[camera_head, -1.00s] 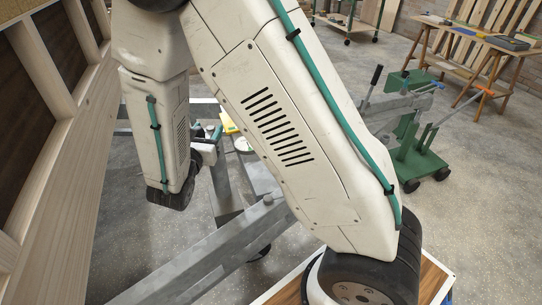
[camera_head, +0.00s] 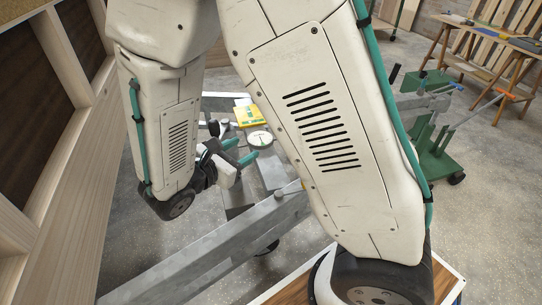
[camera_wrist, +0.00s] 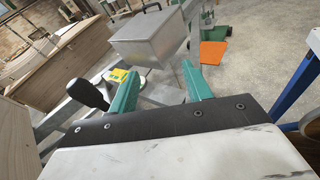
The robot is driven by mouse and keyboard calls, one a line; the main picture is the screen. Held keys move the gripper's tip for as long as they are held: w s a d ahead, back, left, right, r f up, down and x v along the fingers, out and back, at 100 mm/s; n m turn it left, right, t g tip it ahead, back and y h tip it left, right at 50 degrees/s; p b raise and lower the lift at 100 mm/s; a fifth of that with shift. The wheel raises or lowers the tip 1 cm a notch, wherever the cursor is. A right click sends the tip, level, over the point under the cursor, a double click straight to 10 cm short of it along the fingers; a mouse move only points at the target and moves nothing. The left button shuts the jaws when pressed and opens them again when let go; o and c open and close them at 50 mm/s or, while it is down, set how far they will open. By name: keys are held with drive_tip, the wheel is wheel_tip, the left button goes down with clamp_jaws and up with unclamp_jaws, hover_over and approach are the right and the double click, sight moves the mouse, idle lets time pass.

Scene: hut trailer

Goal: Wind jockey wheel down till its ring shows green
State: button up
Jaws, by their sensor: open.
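My gripper (camera_head: 241,150) is open and empty above the grey trailer drawbar (camera_head: 225,245). Its two teal fingers also stand apart in the wrist view (camera_wrist: 160,70). A round white dial (camera_head: 259,138) lies just beyond the fingers in the head view; its ring colour is too small to tell. A black handle knob (camera_wrist: 88,93) stands just left of the left finger in the wrist view, apart from it as far as I can see. A small dark wheel (camera_head: 268,248) shows below the drawbar, mostly hidden; I cannot tell if it is the jockey wheel.
A yellow item (camera_head: 248,115) lies behind the dial. A grey metal box (camera_wrist: 152,38) stands ahead of the fingers. The wooden-framed hut wall (camera_head: 60,180) runs close along the left. A green trolley (camera_head: 437,165) stands right, with a workbench (camera_head: 490,50) behind it.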

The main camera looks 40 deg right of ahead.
drive_tip(key=s+d+r+m+g+y, duration=0.2)
drive_tip(key=s+d+m+g+y, duration=0.1)
drive_tip(key=s+m+g, duration=0.3)
drive_tip(key=shift+s+d+r+m+g, duration=0.15)
drive_tip(key=shift+s+r+m+g, duration=0.2)
drive_tip(key=shift+s+m, duration=0.75)
drive_tip(key=shift+s, duration=0.1)
